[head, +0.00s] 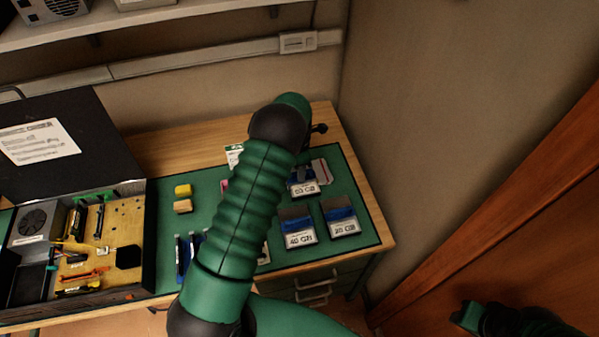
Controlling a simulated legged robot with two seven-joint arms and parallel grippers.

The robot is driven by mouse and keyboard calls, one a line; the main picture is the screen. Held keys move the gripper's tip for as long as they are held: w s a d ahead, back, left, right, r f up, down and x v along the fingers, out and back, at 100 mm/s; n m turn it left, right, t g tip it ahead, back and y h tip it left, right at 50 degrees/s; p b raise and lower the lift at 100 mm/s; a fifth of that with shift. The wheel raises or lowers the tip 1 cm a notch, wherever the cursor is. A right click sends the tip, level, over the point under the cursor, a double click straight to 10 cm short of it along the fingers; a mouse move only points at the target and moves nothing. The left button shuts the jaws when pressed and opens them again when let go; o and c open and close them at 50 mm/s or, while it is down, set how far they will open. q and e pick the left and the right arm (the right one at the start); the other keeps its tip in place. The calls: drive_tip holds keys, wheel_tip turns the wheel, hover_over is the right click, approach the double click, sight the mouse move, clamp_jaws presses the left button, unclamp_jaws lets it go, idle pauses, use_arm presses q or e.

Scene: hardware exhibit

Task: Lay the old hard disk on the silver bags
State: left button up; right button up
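My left arm rises across the middle of the view and hides part of the green mat. A small dark part of my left gripper (318,128) shows beyond the wrist at the back of the table; its fingers cannot be made out. Three dark and blue items with white labels lie on the mat: one labelled 40 GB (297,226), one 20 GB (340,217), and one partly covered, its label seeming to read 03 GB (304,183). I cannot tell which is the old hard disk. No silver bags can be made out clearly. My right arm shows at bottom right; its fingers are unclear.
An open computer case (75,245) with its black lid raised fills the table's left. A shelf (150,25) hangs above; a wall bounds the right.

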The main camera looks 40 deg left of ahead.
use_arm(q)
wheel_tip(320, 180, up, 10)
drive_tip(key=r+b, duration=0.1)
drive_tip(key=s+d+m+t, duration=0.1)
drive_tip(key=s+d+m, duration=0.7)
drive_tip(key=m, duration=0.6)
drive_tip(key=s+d+r+m+t, duration=0.1)
drive_tip(key=s+d+m, duration=0.8)
drive_tip(key=s+m, duration=0.3)
drive_tip(key=shift+s+d+r+m, duration=0.25)
drive_tip(key=shift+d+m, duration=0.05)
drive_tip(key=shift+m, duration=0.7)
